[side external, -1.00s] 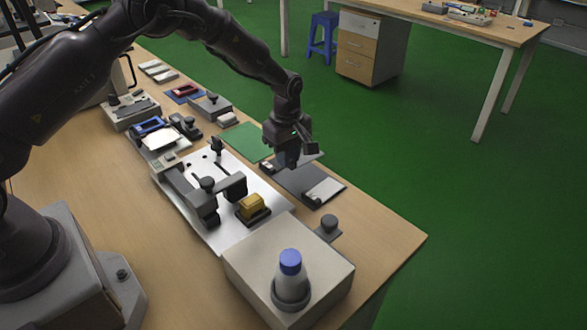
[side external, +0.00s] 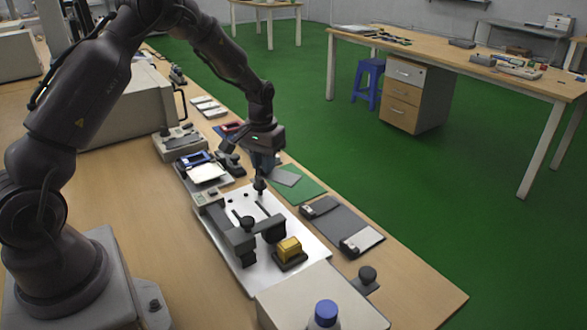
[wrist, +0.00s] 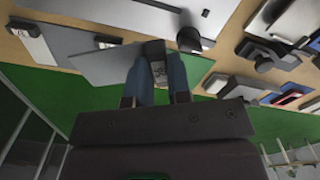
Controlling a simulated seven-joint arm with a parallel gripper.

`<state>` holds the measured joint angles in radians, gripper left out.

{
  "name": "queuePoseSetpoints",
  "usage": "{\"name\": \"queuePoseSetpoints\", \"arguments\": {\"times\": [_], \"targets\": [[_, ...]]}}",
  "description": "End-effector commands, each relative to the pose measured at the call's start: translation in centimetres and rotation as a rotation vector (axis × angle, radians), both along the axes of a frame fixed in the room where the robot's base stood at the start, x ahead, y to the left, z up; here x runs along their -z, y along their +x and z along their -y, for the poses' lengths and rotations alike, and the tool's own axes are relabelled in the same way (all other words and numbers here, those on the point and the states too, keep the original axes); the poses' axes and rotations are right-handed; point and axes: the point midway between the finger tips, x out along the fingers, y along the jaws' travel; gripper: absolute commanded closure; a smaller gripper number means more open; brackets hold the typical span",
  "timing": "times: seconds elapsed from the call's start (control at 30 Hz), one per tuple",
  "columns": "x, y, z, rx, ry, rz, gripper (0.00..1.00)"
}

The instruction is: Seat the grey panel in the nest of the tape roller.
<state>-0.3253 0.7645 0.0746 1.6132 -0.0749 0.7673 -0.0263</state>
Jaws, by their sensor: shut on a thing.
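My gripper (side external: 264,162) is shut on the grey panel (side external: 287,176), a thin flat plate that juts out to its right above the green mat. In the wrist view the panel (wrist: 95,65) reaches left from a dark grip piece between the blue fingers (wrist: 157,72). The panel is off the bench, near the far end of the bright metal plate (side external: 305,237). The tape roller appears to be the dark bridge-like fixture (side external: 243,244) on that plate. I cannot make out its nest clearly. The panel is apart from the fixture.
A yellow block (side external: 289,249) on a dark base stands on the metal plate. Blue-framed equipment (side external: 205,172) stands behind left.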

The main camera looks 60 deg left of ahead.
Motion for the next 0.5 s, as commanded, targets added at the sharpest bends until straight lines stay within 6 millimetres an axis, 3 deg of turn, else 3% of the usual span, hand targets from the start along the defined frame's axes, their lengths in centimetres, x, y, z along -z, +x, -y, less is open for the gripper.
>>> {"name": "queuePoseSetpoints", "arguments": {"times": [0.1, 0.37, 0.5], "targets": [[0.0, -2.0, -2.2, 0.174, -0.001, 0.001, 0.99], [0.0, -4.9, -5.0, 0.455, -0.001, 0.002, 0.99], [2.9, -4.9, -4.8, 0.461, -0.003, -0.003, 0.99]]}}
